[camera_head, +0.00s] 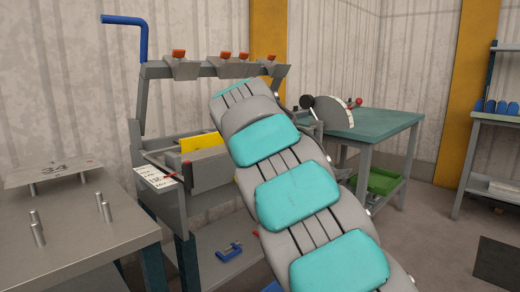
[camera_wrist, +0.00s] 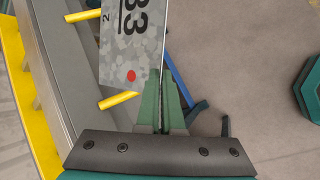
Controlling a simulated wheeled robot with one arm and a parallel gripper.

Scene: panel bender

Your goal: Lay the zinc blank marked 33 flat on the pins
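The zinc blank marked 33 (camera_wrist: 130,45) is a spangled grey sheet with a red dot, seen in the wrist view. My gripper (camera_wrist: 160,95) has its green fingers shut on the blank's edge near the red dot. In the head view my arm hides the gripper, and I cannot make out the blank there. Several upright metal pins (camera_head: 103,208) stand bare on the grey table (camera_head: 80,250) at the left. Another marked sheet (camera_head: 55,171) lies flat on pins farther back on that table; its number is hard to read.
The bending machine (camera_head: 215,165) stands behind my arm, with orange-topped clamps (camera_head: 225,62) on its upper beam. A blue clamp (camera_head: 229,252) lies on its lower shelf. A green-topped bench (camera_head: 370,125) stands behind at the right.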

